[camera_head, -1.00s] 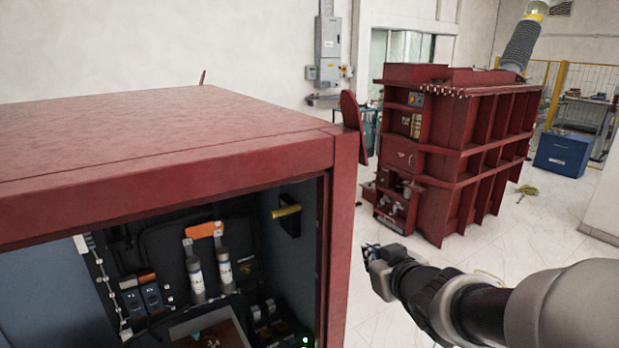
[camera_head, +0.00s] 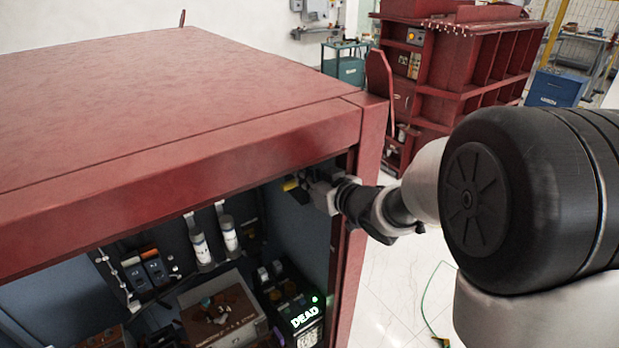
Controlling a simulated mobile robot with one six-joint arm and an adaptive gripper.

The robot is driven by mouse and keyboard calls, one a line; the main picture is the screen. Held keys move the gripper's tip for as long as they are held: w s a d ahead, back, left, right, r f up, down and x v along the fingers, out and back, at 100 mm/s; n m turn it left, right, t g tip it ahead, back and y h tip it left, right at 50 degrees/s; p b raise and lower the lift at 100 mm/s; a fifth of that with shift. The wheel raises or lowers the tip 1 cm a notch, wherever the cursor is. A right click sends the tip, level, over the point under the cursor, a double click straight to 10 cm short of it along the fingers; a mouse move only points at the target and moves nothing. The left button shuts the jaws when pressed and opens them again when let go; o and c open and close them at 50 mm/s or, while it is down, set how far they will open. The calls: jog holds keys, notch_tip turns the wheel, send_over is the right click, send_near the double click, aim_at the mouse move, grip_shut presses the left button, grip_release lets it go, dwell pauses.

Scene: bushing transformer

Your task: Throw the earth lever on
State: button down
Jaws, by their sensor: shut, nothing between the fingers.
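A short lever with a yellow handle (camera_head: 291,184) shows inside the red cabinet (camera_head: 180,205), high on its right inner wall. I take it for the earth lever. My gripper (camera_head: 308,187) is inside the cabinet opening at the upper right, shut and empty. Its tip is right beside the yellow handle, on its right. I cannot tell whether they touch. The gripper and the cabinet's top edge hide the lever's mount and part of the handle.
The cabinet's right front post (camera_head: 352,200) stands close beside my arm. Inside are two white cylinders (camera_head: 214,240), switches (camera_head: 146,268), a box (camera_head: 222,312) and a lit display reading DEAD (camera_head: 304,316). Another red unit (camera_head: 455,70) stands behind.

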aim_at(294, 182)
jog(key=x, duration=0.5)
jog(key=shift+w, duration=0.1)
jog(key=shift+f, duration=0.1)
